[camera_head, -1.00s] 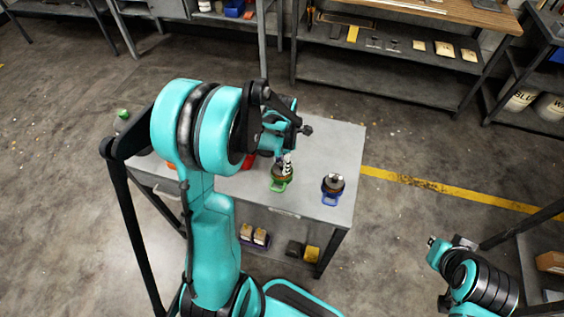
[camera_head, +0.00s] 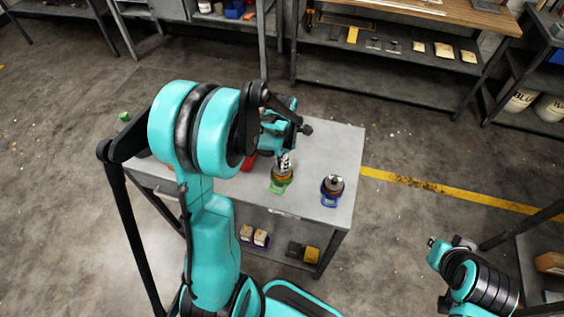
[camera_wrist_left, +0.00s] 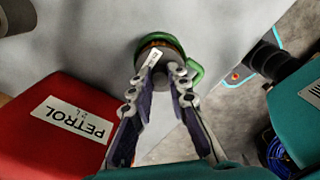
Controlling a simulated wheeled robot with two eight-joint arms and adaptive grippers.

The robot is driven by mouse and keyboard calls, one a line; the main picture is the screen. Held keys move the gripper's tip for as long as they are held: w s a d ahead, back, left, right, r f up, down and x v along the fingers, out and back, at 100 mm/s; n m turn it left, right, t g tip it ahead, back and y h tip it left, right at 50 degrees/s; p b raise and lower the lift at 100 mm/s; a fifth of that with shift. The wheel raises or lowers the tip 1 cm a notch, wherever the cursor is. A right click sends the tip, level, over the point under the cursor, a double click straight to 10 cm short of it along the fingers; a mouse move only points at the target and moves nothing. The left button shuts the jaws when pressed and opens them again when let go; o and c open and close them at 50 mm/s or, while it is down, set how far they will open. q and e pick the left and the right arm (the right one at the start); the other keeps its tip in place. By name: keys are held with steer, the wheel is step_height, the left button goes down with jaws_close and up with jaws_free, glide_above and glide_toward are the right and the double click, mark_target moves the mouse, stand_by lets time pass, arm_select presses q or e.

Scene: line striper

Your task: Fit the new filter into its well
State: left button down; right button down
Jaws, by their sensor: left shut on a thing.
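My left gripper (camera_head: 284,164) is over the grey work table (camera_head: 335,148), pointing down at a round brown-ringed fitting with a green handle (camera_head: 280,187). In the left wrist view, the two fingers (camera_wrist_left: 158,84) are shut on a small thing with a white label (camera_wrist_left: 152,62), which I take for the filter. It stands at or just above the round fitting, whose green handle (camera_wrist_left: 194,70) curves out to the right. The fingers hide much of it, and I cannot tell how deep it sits. My right gripper (camera_head: 438,246) is small and partly hidden at the lower right, off the table.
A similar dark-topped fitting with a blue handle (camera_head: 332,188) stands to the right on the table. A red petrol can (camera_wrist_left: 62,125) is close by the left gripper. Small boxes (camera_head: 254,236) lie on the lower shelf.

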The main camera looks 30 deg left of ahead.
arm_select(q)
steer(key=shift+r, duration=0.15)
steer(key=shift+r+p, duration=1.75)
steer(key=shift+r, duration=0.6)
steer(key=shift+f, duration=0.1)
